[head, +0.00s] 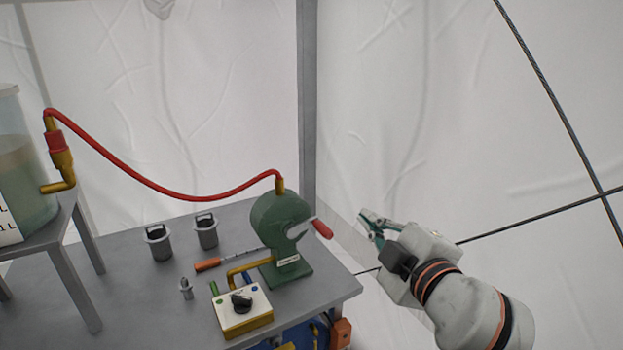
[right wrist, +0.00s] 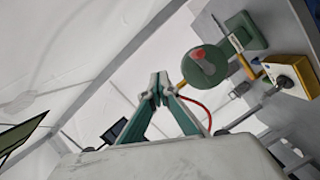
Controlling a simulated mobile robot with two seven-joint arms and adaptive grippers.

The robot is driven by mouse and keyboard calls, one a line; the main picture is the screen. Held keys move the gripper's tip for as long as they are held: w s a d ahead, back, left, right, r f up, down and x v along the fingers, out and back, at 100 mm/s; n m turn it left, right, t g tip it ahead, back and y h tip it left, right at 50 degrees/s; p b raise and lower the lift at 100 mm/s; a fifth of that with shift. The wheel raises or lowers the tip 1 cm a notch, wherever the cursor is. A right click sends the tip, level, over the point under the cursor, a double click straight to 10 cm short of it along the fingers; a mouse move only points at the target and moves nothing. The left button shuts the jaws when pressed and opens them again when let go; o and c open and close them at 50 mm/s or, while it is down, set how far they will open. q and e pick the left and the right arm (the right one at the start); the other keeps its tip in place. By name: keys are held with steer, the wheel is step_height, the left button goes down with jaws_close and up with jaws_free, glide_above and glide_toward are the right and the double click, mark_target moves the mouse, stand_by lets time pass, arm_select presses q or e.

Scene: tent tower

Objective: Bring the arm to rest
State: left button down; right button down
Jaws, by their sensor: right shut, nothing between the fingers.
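My right gripper (head: 372,225) is shut and empty. In the head view it is in the air just right of the grey table, apart from everything on it. In the right wrist view its closed fingertips (right wrist: 157,88) meet with nothing between them. The green machine (head: 278,238) with a red-tipped lever stands on the table, left of the gripper. It also shows beyond the fingers in the right wrist view (right wrist: 207,72). My left gripper is in neither view.
On the grey table (head: 125,285) stand two grey canisters (head: 159,243), an orange-handled tool (head: 208,265) and a yellow control box (head: 243,311). A red hose (head: 160,190) runs from a liquid tank (head: 22,175) to the machine. Dark cables (head: 552,90) cross the white tent wall at right.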

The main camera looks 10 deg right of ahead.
steer(key=s+d+n+t+h+p, duration=0.1)
steer(key=s+d+n+h+p, duration=0.25)
steer(key=d+n+h, duration=1)
steer(key=s+a+f+m+y+p, duration=0.3)
steer(key=a+f+m+y, duration=0.5)
steer(key=m, duration=1)
steer(key=s+a+f+m+y+p, duration=0.1)
steer(key=s+a+f+m+y, duration=0.5)
steer(key=f+m, duration=0.85)
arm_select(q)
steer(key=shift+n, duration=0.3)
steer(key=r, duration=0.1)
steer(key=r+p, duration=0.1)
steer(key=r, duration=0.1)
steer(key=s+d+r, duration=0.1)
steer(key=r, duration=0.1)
arm_select(e)
steer(key=s+d+f+n+g, duration=0.1)
steer(key=s+f+n+g, duration=0.6)
steer(key=s+f, duration=0.5)
step_height(320, 180, down, 4)
steer(key=n, duration=0.2)
steer(key=shift+s+d+f+n, duration=0.15)
steer(key=shift+s+d+n, duration=0.15)
steer(key=shift+d+n, duration=0.1)
